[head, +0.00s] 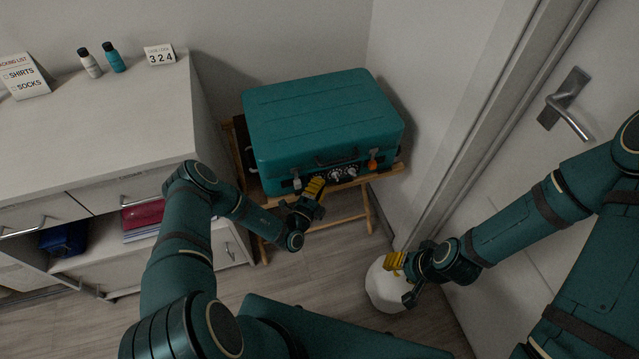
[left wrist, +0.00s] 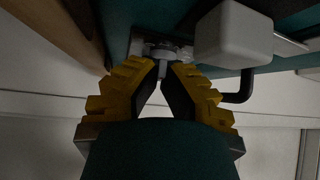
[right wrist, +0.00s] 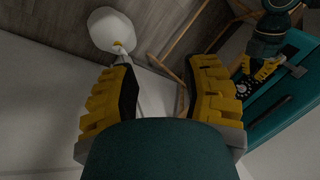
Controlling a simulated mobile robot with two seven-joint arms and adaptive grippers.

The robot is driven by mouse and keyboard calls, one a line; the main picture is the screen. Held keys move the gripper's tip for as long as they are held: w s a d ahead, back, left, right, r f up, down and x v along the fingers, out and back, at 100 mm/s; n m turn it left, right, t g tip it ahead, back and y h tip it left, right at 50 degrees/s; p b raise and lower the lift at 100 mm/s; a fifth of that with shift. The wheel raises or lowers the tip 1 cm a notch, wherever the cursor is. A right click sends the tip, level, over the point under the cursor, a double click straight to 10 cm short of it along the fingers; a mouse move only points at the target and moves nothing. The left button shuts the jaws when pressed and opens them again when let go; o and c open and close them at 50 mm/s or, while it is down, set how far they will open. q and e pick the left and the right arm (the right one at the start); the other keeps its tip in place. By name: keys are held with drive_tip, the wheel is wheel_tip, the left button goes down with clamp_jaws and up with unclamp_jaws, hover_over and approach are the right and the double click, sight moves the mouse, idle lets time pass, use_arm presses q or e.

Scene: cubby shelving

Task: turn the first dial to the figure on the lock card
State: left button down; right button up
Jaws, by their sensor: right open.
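A teal suitcase (head: 322,112) lies on a wooden folding rack, with small pale dials (head: 343,173) in a row on its front. My left gripper (head: 315,186) is at the left end of this row. In the left wrist view my left gripper (left wrist: 162,66) has its fingertips drawn close on both sides of a small grey knob (left wrist: 160,48), which looks like the first dial. The dial's figures are too small or hidden to read. My right gripper (head: 398,270) is open and empty, away from the suitcase.
A white latch (head: 297,184) and an orange latch or tag (head: 372,164) flank the dials. A white rounded bin (head: 384,290) stands on the floor beside my right gripper. The cabinet (head: 90,130) is at left, holding two bottles and a packing list. A door with a handle (head: 568,115) is at right.

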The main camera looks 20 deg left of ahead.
use_arm(q)
drive_tip(key=m+g+p, duration=0.1)
drive_tip(key=p, duration=0.2)
drive_tip(key=r+m+g+y+p, duration=0.1)
drive_tip(key=m+g+p, duration=0.1)
drive_tip(key=p, duration=0.1)
drive_tip(key=shift+w+a+p, duration=0.1)
drive_tip(key=shift+a+p, duration=0.05)
drive_tip(key=shift+p, duration=0.25)
drive_tip(key=m+g+y+p, duration=0.1)
drive_tip(key=m+g+p, duration=0.2)
drive_tip(key=p, duration=0.3)
drive_tip(key=shift+w+y+p, duration=0.1)
drive_tip(key=shift+y+p, duration=0.2)
drive_tip(key=shift+y, duration=0.1)
drive_tip(key=shift+f+m+g+y+p, duration=0.15)
drive_tip(key=shift+m+g+y+p, duration=0.2)
drive_tip(key=shift+p, duration=0.5)
drive_tip(key=c, duration=1.1)
unclamp_jaws()
drive_tip(key=shift+f, duration=0.15)
